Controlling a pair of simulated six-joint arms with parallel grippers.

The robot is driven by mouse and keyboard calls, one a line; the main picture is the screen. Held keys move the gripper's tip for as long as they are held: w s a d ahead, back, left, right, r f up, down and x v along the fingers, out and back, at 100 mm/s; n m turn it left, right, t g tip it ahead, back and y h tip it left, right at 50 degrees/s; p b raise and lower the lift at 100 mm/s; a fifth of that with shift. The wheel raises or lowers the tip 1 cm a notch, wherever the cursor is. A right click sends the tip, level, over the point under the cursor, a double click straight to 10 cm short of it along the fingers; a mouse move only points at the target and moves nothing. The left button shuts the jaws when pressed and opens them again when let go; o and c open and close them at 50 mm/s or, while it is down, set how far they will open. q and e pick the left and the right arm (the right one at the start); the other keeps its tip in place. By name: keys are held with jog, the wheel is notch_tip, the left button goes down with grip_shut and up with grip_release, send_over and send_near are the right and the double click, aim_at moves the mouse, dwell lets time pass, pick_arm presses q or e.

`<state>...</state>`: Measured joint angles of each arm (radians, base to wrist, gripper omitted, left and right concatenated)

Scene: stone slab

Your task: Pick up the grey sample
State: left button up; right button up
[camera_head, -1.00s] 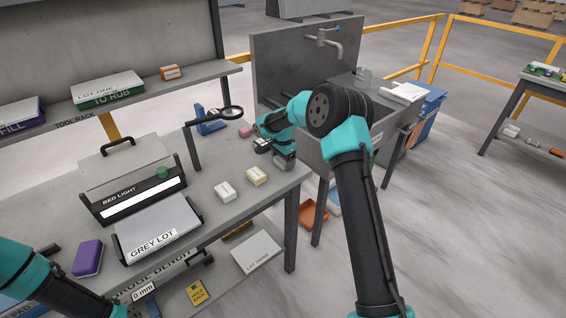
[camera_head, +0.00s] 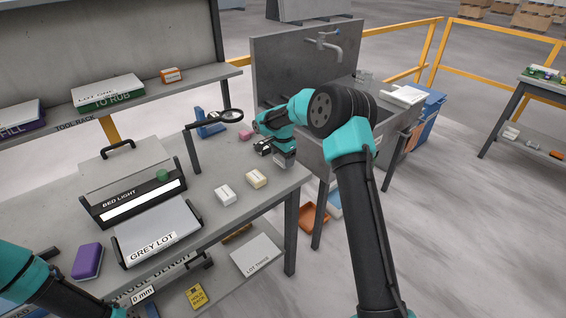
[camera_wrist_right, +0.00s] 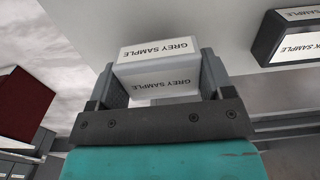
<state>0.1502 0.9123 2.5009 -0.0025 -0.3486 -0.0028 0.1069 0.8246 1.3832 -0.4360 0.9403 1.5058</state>
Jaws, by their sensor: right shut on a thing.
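The grey sample, a light grey block labelled GREY SAMPLE (camera_wrist_right: 158,72), sits between the two fingers of my right gripper (camera_wrist_right: 157,85) in the right wrist view. The fingers are shut on its two sides. In the head view my right gripper (camera_head: 276,153) is at the bench's right end, near the sink, and the block is hard to make out there. My left arm enters at the lower left of the head view, but its gripper fingers are out of the picture.
A white block (camera_head: 225,194) and a cream block (camera_head: 256,179) lie on the bench left of my right gripper. A magnifier (camera_head: 230,115) on a stand and a pink block (camera_head: 246,134) are behind. The GREY LOT tray (camera_head: 190,242) is at the front.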

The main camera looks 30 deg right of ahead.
jog(key=shift+r, duration=0.6)
jog(key=shift+s+a+r, duration=0.1)
jog(key=shift+s+a, duration=0.05)
jog(key=shift+s, duration=0.15)
jog(key=s+a+r, duration=0.1)
jog(key=s+a, duration=0.6)
jog(key=s, duration=0.6)
jog(key=shift+s+r, duration=0.15)
jog(key=shift+s, duration=0.1)
jog(key=shift+a, duration=0.15)
